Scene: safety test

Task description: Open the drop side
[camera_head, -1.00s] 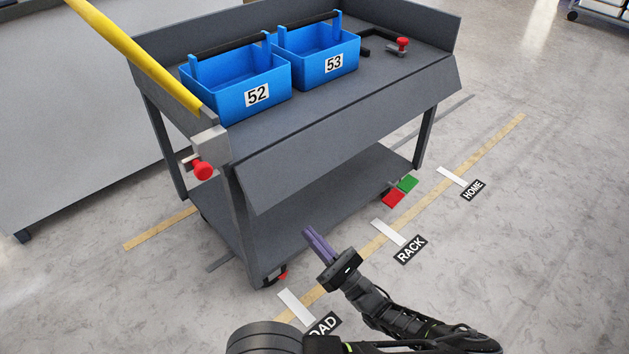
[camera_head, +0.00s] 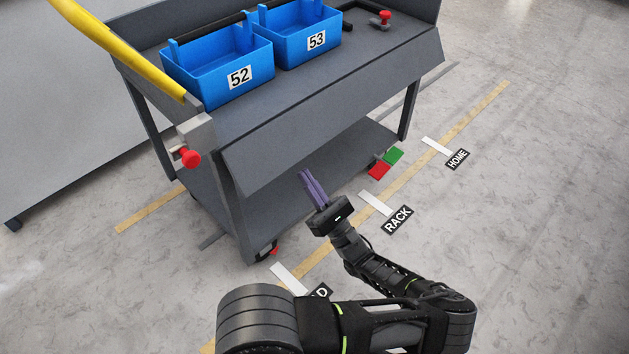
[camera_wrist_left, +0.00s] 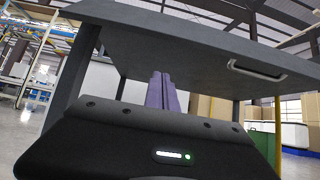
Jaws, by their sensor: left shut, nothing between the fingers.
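The drop side (camera_head: 330,105) is the long grey panel along the near side of the cart. It slopes outward and down from the deck edge. My left gripper (camera_head: 304,174) has purple fingers, shut and empty, pointing up. Its tips appear just below the panel's lower edge in the head view, with no clear contact. In the left wrist view the shut fingers (camera_wrist_left: 162,90) stand below the panel (camera_wrist_left: 190,40), which carries a pale handle (camera_wrist_left: 257,71). A red knob (camera_head: 190,158) sits at the left corner post and another red knob (camera_head: 383,18) at the right end. My right gripper is out of view.
Blue totes 52 (camera_head: 216,75) and 53 (camera_head: 300,40) stand on the deck. A yellow push bar (camera_head: 120,50) rises at the left. The lower shelf (camera_head: 270,190) is bare. Red (camera_head: 379,170) and green (camera_head: 394,156) pedals sit low at right. The floor at right is free.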

